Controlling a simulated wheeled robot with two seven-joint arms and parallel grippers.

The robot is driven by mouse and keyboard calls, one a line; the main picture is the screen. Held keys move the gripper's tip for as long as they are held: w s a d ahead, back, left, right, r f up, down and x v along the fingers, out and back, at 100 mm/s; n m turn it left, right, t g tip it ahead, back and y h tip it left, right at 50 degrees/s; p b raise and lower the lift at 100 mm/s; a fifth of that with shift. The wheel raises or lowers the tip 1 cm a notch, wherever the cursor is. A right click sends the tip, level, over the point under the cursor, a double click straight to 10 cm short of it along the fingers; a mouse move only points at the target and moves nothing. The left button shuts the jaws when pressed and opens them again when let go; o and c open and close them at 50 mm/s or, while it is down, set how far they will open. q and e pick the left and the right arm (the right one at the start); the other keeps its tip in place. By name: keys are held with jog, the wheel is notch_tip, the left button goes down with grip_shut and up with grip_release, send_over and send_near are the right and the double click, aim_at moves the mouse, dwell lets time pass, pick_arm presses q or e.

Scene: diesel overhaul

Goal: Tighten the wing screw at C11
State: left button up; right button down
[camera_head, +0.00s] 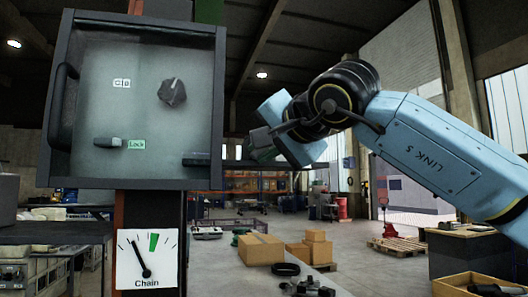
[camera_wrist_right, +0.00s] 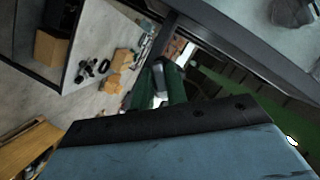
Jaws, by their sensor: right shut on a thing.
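My right gripper (camera_head: 262,142) is just right of a grey cabinet (camera_head: 215,100), its fingers pointing left. In the right wrist view, its two green fingers (camera_wrist_right: 158,88) are closed around a small grey part, which I take to be the wing screw (camera_wrist_right: 158,72). The fingers hide most of this part, and the head view does not show it clearly. No readable C11 label shows. A white dial marked Chain (camera_head: 147,259) hangs below the cabinet. Its needle points up and left, outside the green band right of the top. My left gripper is not in view.
The cabinet front carries a dark knob (camera_head: 172,92), a lever beside a Lock label (camera_head: 136,144) and a side handle (camera_head: 60,105). Cardboard boxes (camera_head: 260,249) and loose dark parts lie on a surface below.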

jog(key=m+b, duration=0.1)
jog(key=m+y+b, duration=0.1)
jog(key=b, duration=0.1)
jog(key=shift+f+m, duration=0.3)
jog(key=shift+r+m+t+y+b, duration=0.15)
jog(key=shift+m+t+y+b, duration=0.15)
jog(key=shift+m+b, duration=0.4)
jog(key=shift+r, duration=0.15)
jog(key=m+b, duration=0.1)
jog(key=b, duration=0.1)
jog(key=m+b, duration=0.1)
jog(key=b, duration=0.1)
jog(key=shift+f+m+t+y, duration=0.3)
jog(key=shift+m+t+y, duration=0.1)
jog(key=c, duration=1.7)
grip_release()
jog(key=shift+r+p, duration=0.3)
jog(key=shift+p, duration=0.05)
jog(key=o, duration=0.4)
jog(key=shift+o, duration=0.2)
